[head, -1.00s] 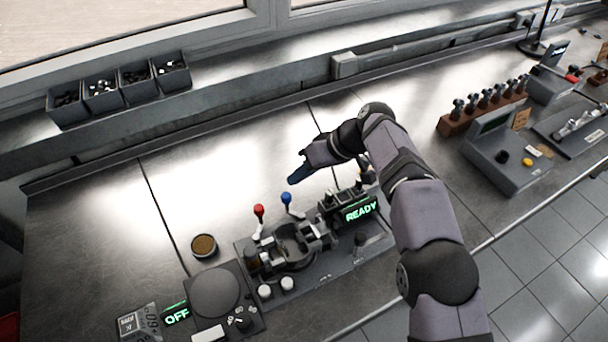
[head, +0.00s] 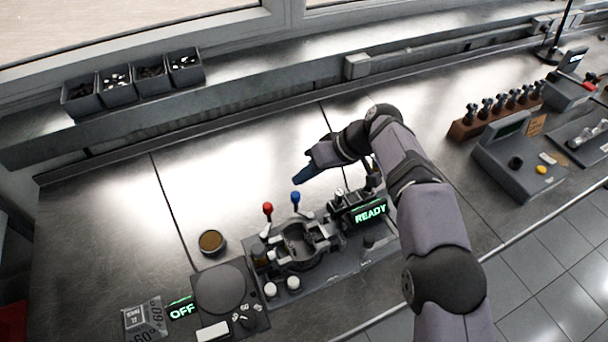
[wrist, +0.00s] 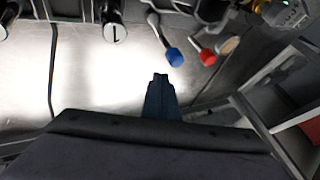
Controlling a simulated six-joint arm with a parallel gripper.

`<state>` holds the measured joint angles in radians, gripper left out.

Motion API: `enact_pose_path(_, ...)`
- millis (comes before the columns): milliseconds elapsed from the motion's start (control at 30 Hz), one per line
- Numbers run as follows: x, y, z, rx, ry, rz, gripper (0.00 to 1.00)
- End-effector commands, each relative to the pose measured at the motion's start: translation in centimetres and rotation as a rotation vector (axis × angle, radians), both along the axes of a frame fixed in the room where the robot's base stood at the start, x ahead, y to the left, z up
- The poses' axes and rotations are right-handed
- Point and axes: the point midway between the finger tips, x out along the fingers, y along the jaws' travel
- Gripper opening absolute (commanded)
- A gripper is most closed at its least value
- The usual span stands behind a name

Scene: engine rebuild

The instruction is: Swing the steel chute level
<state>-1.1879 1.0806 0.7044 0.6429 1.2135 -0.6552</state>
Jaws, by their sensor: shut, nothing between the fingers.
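My gripper (head: 301,177) has dark blue fingers, closed together and empty. In the head view it hangs above the bench just behind the blue-knobbed lever (head: 295,197) of a dark machine (head: 310,245). A red-knobbed lever (head: 267,209) stands left of it. In the wrist view the closed fingertips (wrist: 160,78) point toward the blue knob (wrist: 175,57) with a small gap in the picture, and the red knob (wrist: 207,57) is to its right. Light metal parts sit around the machine's round opening. I cannot tell which one is the steel chute, or its tilt.
A green READY display (head: 370,212) is at the machine's right, partly near my arm. A round plate unit (head: 220,288) with an OFF display (head: 182,309) and a small brown-filled cup (head: 211,241) stand left. The bench behind the machine is clear. Parts bins (head: 133,83) sit on the back ledge.

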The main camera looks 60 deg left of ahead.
Motion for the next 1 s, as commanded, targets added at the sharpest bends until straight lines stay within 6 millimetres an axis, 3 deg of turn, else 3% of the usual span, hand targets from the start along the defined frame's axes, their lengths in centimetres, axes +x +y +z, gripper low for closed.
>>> enact_pose_path(167, 0.4, -0.3, 0.6, 0.002, -0.001, -0.001, 0.00)
enact_pose_path(600, 2.9, -2.4, 5.1, 0.002, -0.001, -0.002, 0.00)
enact_pose_path(1000, 3.4, -2.8, 5.9, 0.000, -0.001, -0.001, 0.00)
